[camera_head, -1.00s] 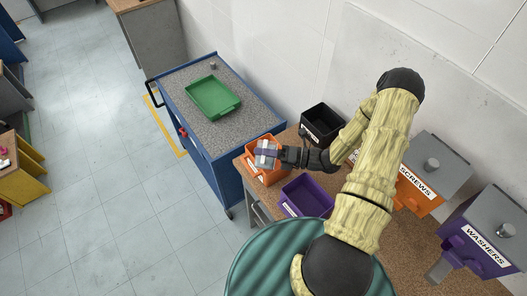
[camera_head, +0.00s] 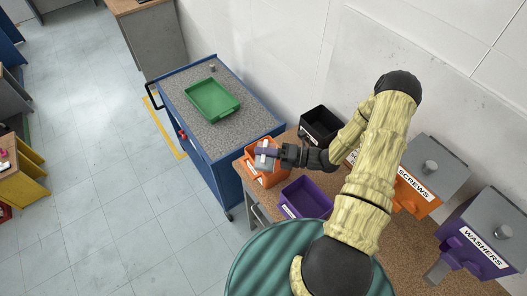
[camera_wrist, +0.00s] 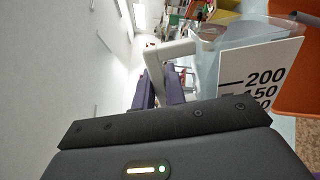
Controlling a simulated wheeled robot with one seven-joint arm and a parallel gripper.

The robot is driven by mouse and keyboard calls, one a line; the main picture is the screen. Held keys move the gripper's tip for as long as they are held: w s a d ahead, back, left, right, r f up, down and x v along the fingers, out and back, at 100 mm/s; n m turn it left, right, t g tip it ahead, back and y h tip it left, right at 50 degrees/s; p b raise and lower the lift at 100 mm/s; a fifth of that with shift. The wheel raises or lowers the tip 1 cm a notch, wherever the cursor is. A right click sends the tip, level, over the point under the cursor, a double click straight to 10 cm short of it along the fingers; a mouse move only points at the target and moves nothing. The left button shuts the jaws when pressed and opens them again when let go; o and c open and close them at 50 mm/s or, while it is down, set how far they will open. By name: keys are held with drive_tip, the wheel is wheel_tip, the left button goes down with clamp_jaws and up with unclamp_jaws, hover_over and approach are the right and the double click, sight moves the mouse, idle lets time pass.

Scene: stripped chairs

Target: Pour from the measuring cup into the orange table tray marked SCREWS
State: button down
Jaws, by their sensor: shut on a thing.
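My gripper (camera_head: 279,154) is shut on the measuring cup (camera_head: 264,161), above the orange table tray (camera_head: 251,174) at the left end of the bench. Part of the orange tray (camera_wrist: 300,70) shows at the right edge of the wrist view. I cannot tell what is in the cup or whether anything is pouring.
A purple tray (camera_head: 305,199) and a black tray (camera_head: 320,126) stand near the orange one. An orange SCREWS dispenser (camera_head: 413,192) and a purple WASHERS dispenser (camera_head: 480,246) are to the right. A blue cart with a green tray (camera_head: 213,101) stands left of the bench.

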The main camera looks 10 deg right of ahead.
sight(265, 144)
drive_tip(key=shift+w+d+m, duration=0.1)
drive_tip(key=shift+w+m, duration=0.25)
drive_tip(key=shift+m, duration=0.05)
drive_tip(key=shift+w+d+f+m, duration=0.1)
drive_tip(key=shift+w+d+m, duration=0.1)
drive_tip(key=shift+w+m, duration=0.35)
idle(0.5)
drive_tip(key=shift+w+d+f+m, duration=0.2)
drive_tip(key=shift+w+m, duration=0.2)
drive_tip(key=shift+m, duration=0.25)
drive_tip(key=shift+w, duration=0.1)
drive_tip(key=shift+w+d+f+m, duration=0.1)
drive_tip(key=shift+w+d+m, duration=0.1)
drive_tip(key=shift+w+m, duration=0.3)
drive_tip(key=shift+p, duration=0.3)
drive_tip(key=shift+w+d+r+m, duration=0.25)
drive_tip(key=shift+w+m, duration=0.2)
drive_tip(key=shift+m, duration=0.15)
